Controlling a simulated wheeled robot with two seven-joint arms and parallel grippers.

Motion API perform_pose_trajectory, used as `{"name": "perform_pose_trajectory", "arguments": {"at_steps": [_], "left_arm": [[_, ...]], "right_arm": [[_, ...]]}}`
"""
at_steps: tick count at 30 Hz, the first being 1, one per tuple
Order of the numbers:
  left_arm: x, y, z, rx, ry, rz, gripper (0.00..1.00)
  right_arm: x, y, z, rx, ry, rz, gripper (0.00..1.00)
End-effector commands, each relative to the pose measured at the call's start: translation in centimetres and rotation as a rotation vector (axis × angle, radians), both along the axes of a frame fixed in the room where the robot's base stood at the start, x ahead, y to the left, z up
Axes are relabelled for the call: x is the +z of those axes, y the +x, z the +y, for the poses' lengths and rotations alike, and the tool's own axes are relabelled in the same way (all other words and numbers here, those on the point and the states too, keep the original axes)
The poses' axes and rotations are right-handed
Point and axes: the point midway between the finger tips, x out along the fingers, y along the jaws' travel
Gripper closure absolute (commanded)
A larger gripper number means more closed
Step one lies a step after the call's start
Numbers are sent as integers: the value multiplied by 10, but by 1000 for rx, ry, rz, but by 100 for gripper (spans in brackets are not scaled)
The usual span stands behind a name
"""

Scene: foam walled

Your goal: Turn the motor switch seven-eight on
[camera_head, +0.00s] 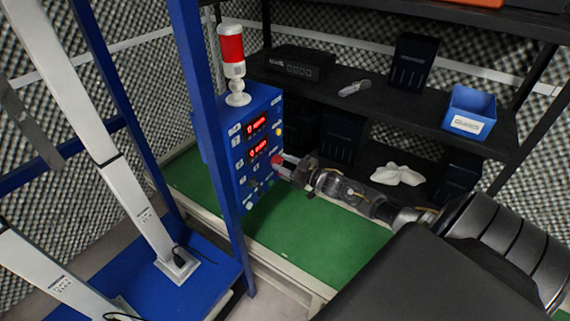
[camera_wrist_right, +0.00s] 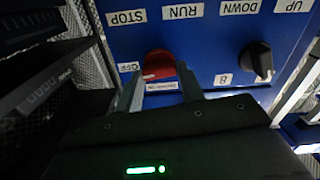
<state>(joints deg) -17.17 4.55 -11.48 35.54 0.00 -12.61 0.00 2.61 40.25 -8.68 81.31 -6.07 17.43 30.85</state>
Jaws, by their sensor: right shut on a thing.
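A blue control box (camera_head: 238,143) stands on the green table, facing right, with two red lit displays (camera_head: 257,124). A red rotary switch (camera_wrist_right: 158,64) is on its panel, beside an "OFF" label in the right wrist view. The small label under it is unreadable. My right gripper (camera_head: 280,165) is at the panel, shut on the red switch, with one finger on each side of it (camera_wrist_right: 160,82). A black knob (camera_wrist_right: 258,60) sits beside it with an "8" label. My left gripper is out of view.
A red and white signal lamp (camera_head: 232,62) tops the box. A blue upright (camera_head: 208,120) stands close left of it. A dark shelf (camera_head: 400,108) behind holds a blue bin (camera_head: 470,112). The green tabletop (camera_head: 320,240) in front is clear.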

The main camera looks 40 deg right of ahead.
Motion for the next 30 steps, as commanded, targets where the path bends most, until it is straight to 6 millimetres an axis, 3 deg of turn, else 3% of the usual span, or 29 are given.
{"name": "perform_pose_trajectory", "arguments": {"at_steps": [30], "left_arm": [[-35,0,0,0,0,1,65]], "right_arm": [[-3,-1,2,0,-908,-274,85]]}}
